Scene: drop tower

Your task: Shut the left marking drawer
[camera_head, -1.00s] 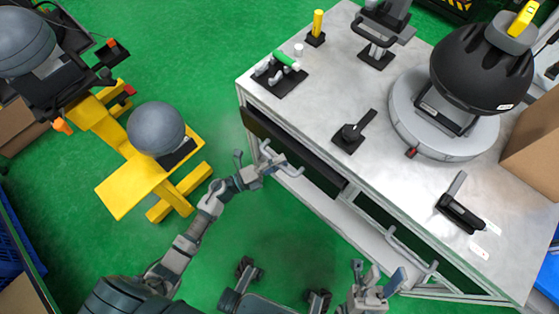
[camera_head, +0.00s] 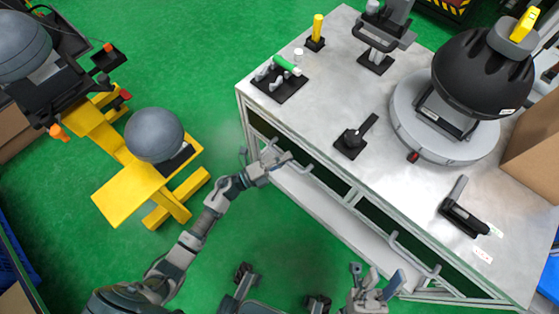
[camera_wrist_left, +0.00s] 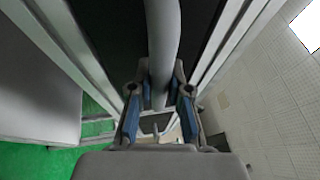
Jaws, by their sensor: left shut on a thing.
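The left drawer (camera_head: 325,175) is in the front of the metal workbench, below the top's left part. Its dark front looks about level with the bench frame. My left gripper (camera_head: 277,159) is at the drawer's grey bar handle (camera_head: 302,164). In the left wrist view the handle (camera_wrist_left: 163,45) runs between the fingers of my left gripper (camera_wrist_left: 158,108), which is shut on it. My right gripper (camera_head: 376,277) is open and empty, low in the head view, in front of the bench's right drawer.
The right drawer's handle (camera_head: 412,254) is on the same bench front. The bench top (camera_head: 330,105) holds several fixtures and a black dome unit (camera_head: 475,72). A yellow stand (camera_head: 128,190) with a grey ball is at the left. Green floor lies between them.

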